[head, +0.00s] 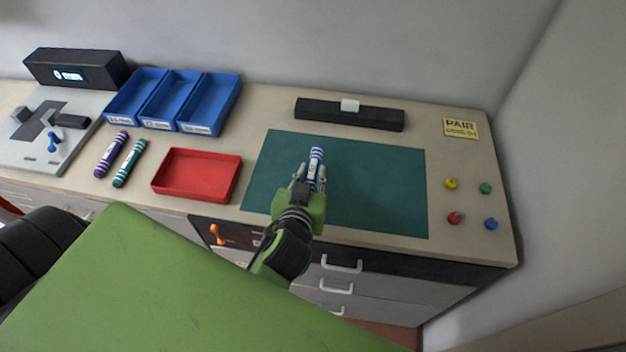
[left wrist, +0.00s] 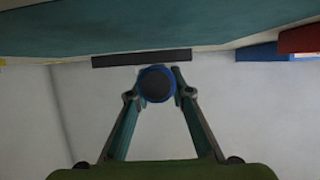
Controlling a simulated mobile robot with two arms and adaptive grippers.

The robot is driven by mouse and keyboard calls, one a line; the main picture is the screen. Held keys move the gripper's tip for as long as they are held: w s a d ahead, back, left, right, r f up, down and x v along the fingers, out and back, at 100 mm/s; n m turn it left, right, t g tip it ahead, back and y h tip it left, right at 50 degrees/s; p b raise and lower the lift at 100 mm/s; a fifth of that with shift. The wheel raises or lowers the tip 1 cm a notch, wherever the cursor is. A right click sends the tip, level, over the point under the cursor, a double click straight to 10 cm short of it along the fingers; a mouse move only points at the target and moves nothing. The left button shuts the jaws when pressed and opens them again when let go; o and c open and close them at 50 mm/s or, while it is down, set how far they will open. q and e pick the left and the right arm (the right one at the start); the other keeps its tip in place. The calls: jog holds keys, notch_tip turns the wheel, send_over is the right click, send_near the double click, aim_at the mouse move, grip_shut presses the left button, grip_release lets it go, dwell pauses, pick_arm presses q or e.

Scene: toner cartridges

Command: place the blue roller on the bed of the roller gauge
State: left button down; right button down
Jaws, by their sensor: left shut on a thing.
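The blue roller (head: 316,161) is a blue-and-white striped cylinder with a pale label. My left gripper (head: 311,175) is shut on it, over the green mat. In the left wrist view the roller (left wrist: 157,85) shows end on, a dark disc with a blue rim between the fingers (left wrist: 157,92). A grey plate (head: 25,155) with dark blocks and a blue lever lies at the far left. A long black bar (head: 320,110) with a white block stands behind the mat. I cannot tell for sure which is the roller gauge. My right gripper is not in view.
Purple (head: 111,155) and teal (head: 129,163) striped rollers lie left of a red tray (head: 238,178). Blue bins (head: 207,127) and a black display box (head: 76,69) stand at the back left. Several coloured knobs (head: 454,218) sit at the right. The green mat (head: 385,190) is otherwise clear.

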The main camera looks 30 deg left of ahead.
aim_at(313, 182)
pick_arm(q)
jog(key=shift+w+f, duration=0.15)
jog(key=shift+w, duration=0.05)
jog(key=shift+w+f+p, duration=0.1)
jog(key=shift+f+p, duration=0.3)
jog(key=shift+f, duration=1.35)
jog(key=shift+d, duration=0.1)
jog(key=c, duration=2.2)
grip_release()
jog(key=shift+f, duration=0.15)
jog(key=o, duration=0.4)
